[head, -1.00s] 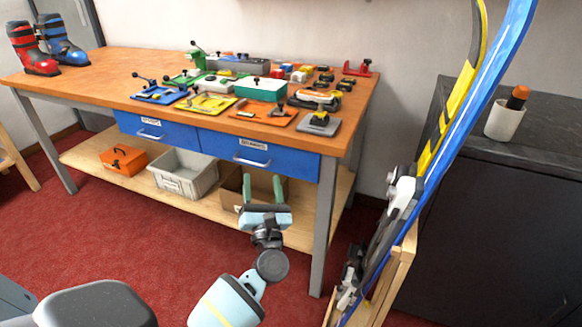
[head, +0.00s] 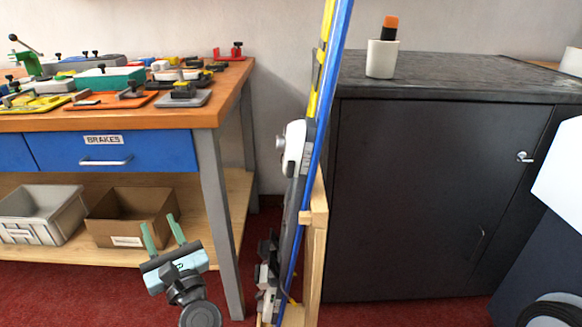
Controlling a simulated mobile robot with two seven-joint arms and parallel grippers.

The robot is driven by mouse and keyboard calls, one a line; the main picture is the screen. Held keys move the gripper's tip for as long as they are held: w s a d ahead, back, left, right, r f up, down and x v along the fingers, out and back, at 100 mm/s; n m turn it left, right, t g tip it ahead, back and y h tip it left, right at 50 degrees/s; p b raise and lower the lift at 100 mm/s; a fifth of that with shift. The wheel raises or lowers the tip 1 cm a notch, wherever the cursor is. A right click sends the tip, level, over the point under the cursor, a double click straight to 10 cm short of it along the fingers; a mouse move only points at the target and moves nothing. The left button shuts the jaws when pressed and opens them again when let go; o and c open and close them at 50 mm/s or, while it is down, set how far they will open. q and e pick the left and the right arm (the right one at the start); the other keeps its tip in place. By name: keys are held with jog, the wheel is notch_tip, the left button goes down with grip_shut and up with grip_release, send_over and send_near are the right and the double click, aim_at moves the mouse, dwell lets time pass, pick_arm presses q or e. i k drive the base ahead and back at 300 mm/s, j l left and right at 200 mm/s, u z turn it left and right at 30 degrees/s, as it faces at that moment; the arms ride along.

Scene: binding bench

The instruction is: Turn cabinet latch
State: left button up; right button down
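A black cabinet (head: 420,200) stands on the right in the head view, its doors facing me. A small silver latch (head: 524,157) sits on its front near the right side. My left gripper (head: 162,231) is at the lower left, in front of the bench's lower shelf, with its two green fingers apart and nothing between them. It is far to the left of the latch. My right gripper is not in view.
Blue and yellow skis (head: 322,130) in a wooden rack (head: 314,235) stand between the workbench (head: 225,95) and the cabinet. A white cup (head: 381,58) with an orange-topped item stands on the cabinet. A white-and-dark object (head: 560,180) covers the right edge. Red carpet shows below.

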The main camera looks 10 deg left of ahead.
aim_at(521, 156)
jog(key=k, duration=0.6)
jog(key=z, duration=1.25)
jog(key=i+l, duration=0.1)
jog(key=i, duration=0.55)
jog(key=i+l, duration=0.1)
jog(key=i, duration=0.5)
jog(key=i+l, duration=0.15)
jog(key=i, duration=0.5)
